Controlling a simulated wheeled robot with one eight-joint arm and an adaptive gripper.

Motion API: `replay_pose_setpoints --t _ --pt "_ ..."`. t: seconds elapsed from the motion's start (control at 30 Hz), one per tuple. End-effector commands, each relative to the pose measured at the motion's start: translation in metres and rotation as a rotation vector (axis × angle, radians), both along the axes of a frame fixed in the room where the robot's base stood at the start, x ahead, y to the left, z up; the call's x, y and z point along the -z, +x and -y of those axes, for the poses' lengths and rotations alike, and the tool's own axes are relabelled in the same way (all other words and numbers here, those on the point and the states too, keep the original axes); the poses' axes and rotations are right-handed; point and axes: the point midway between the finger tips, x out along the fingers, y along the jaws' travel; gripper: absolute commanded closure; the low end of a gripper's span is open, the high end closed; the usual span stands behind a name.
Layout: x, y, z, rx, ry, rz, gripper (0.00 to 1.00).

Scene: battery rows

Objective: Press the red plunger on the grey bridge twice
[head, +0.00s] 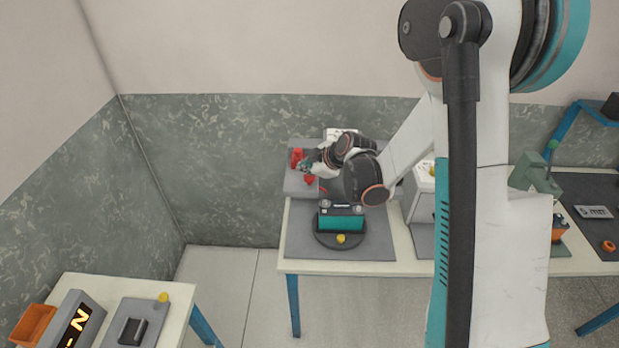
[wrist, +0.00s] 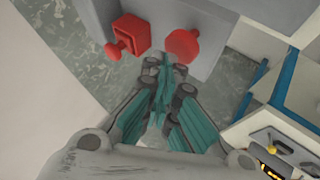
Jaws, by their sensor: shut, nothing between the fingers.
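The grey bridge (head: 297,187) stands at the back left of the middle table, and it also shows in the wrist view (wrist: 222,18). Two red parts sit on it: a square red block with a round knob (wrist: 132,33) and a rounded red head on a short stem (wrist: 183,45). I cannot tell for certain which one is the plunger. In the head view they are small, one behind (head: 296,156) and one in front (head: 309,180). My gripper (head: 305,167) is shut and empty. In the wrist view its teal fingertips (wrist: 165,62) are close below the rounded head; contact is unclear.
A teal and black device on a round dark base (head: 341,240), with a yellow button, stands on the grey mat (head: 300,240) in front of the bridge. A white box (head: 424,200) stands to the right. A wall is close behind. A side table (head: 178,312) stands lower left.

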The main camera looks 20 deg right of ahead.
Motion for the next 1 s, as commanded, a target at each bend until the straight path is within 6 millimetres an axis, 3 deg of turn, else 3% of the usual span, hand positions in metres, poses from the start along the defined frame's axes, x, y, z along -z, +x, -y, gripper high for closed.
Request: replay_pose_setpoints --t 1.0 --pt "0.0073 0.0 0.0 0.0 0.0 0.0 1.0"
